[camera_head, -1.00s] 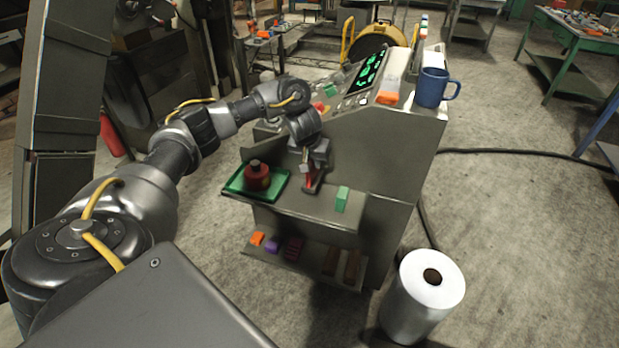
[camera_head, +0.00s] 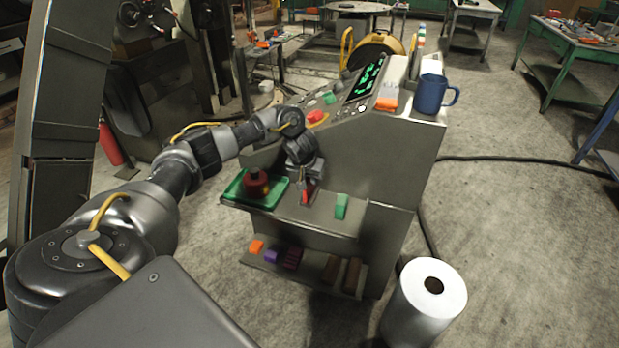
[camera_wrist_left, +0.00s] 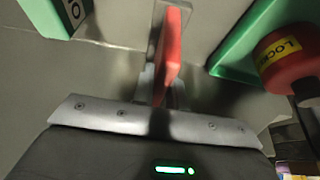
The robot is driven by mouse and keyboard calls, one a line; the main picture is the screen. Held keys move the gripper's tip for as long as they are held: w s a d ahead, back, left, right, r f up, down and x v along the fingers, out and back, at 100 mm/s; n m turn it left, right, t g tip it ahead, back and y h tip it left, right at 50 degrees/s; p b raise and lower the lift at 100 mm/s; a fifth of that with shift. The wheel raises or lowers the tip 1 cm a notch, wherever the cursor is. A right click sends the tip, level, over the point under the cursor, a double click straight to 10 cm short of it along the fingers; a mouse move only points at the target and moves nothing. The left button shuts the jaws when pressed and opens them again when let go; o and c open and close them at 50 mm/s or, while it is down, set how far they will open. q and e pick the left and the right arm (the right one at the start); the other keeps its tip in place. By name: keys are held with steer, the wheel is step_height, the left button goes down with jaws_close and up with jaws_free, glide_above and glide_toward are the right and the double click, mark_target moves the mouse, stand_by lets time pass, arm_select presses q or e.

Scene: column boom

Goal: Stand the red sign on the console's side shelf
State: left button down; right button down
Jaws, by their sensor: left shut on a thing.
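The red sign (camera_head: 307,193) is held in my left gripper (camera_head: 306,183), just over the console's side shelf (camera_head: 322,214). In the left wrist view the sign (camera_wrist_left: 172,50) is a narrow red slab, seen nearly edge-on, between the fingers of the left gripper (camera_wrist_left: 160,88). It looks about upright; I cannot tell whether its foot touches the shelf. The sign is between a green tray (camera_head: 234,193) on the left and a green block (camera_head: 341,206) on the right. My right gripper is not in view.
A dark red labelled lockout piece (camera_wrist_left: 286,60) sits in the tray. The console's lower shelf (camera_head: 312,272) holds several small blocks. A blue mug (camera_head: 431,93) stands on top of the console (camera_head: 395,150). A white roll (camera_head: 412,310) stands on the floor at the right.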

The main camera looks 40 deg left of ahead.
arm_select(q)
steer(key=c, duration=1.4)
jaws_free()
steer(key=shift+f, duration=0.15)
steer(key=shift+r, duration=0.35)
steer(key=v, duration=0.4)
steer(key=shift+s+r, duration=0.1)
steer(key=shift+r, duration=0.15)
steer(key=p+v, duration=0.3)
steer(key=v, duration=0.3)
steer(key=shift+d+r, duration=0.1)
steer(key=shift+r, duration=0.05)
steer(key=shift+s+d+r+p, duration=0.1)
steer(key=shift+s+r+p, duration=0.2)
steer(key=shift+r+p, duration=0.05)
